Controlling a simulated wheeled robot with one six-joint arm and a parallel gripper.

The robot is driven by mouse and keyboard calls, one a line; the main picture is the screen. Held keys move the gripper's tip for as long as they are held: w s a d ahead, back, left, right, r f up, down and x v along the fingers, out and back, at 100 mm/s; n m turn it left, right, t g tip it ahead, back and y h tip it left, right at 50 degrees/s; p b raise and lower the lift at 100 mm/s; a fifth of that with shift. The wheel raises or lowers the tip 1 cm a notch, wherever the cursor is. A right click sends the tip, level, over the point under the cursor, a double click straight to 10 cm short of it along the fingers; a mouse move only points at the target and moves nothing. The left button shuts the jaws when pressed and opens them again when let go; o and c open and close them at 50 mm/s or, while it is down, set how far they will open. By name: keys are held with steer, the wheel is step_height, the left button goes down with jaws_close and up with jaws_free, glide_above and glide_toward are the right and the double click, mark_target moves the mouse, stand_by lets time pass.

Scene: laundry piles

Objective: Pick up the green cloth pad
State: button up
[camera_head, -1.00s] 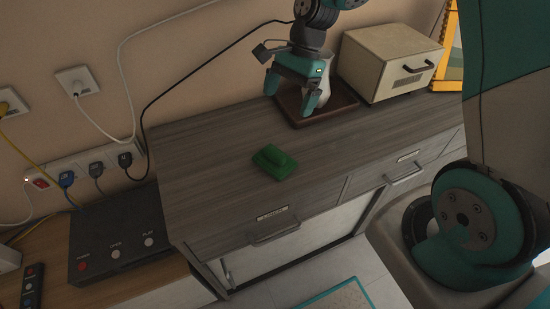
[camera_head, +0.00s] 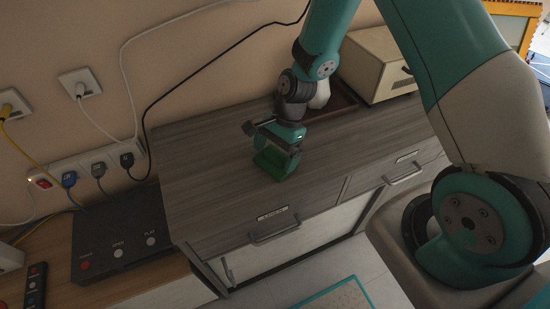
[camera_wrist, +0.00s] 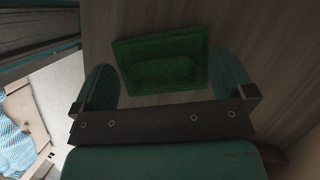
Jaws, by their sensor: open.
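The green cloth pad (camera_head: 271,165) lies on the grey wooden cabinet top, partly hidden behind my gripper in the head view. In the wrist view the pad (camera_wrist: 161,60) shows as a green rectangle with a raised oblong middle. My gripper (camera_head: 276,154) is just over the pad in the head view. In the wrist view the gripper (camera_wrist: 165,85) is open, with one teal finger to the left and one to the right of the pad's near part. Nothing is held between the fingers. I cannot tell whether the fingertips touch the cabinet top.
A dark tray (camera_head: 343,99) with a pale object (camera_head: 320,95) on it stands behind my arm. A beige box (camera_head: 372,62) stands at the back right. A black control box (camera_head: 115,240) and a power strip (camera_head: 85,167) with cables are at left. The cabinet top (camera_head: 200,185) left of the pad is clear.

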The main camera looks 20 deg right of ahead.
mark_target(276, 152)
steer(key=c, duration=1.1)
step_height(276, 152, up, 20)
steer(key=shift+o, duration=1.1)
steer(key=shift+c, duration=0.2)
steer(key=shift+d, duration=0.1)
